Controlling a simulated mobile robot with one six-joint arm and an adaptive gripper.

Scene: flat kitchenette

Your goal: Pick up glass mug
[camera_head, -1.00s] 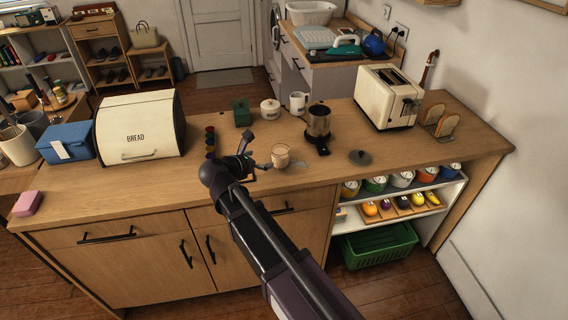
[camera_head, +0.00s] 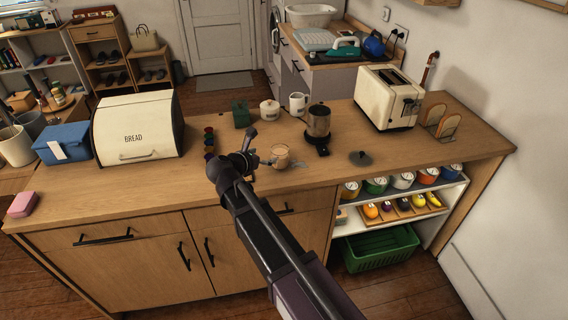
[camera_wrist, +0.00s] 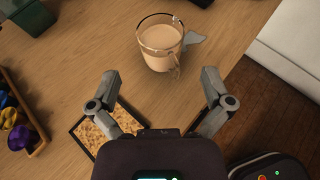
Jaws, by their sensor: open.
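The glass mug (camera_wrist: 161,42) is clear and holds a light brown drink. It stands upright on the wooden counter, ahead of my gripper in the wrist view, with its handle toward the lower right. In the head view the mug (camera_head: 281,157) is near the counter's front, just right of my gripper (camera_head: 262,150). In the wrist view my gripper (camera_wrist: 160,88) has its two fingers spread wide and empty, on either side of a line toward the mug. The fingers are apart from the mug.
A grey patch (camera_wrist: 194,39) lies beside the mug. A coffee maker (camera_head: 318,124) stands behind it to the right, and a dark lid (camera_head: 361,157) lies farther right. A rack of coloured capsules (camera_wrist: 20,130) is at left. A framed cork-like mat (camera_wrist: 104,125) lies below my gripper.

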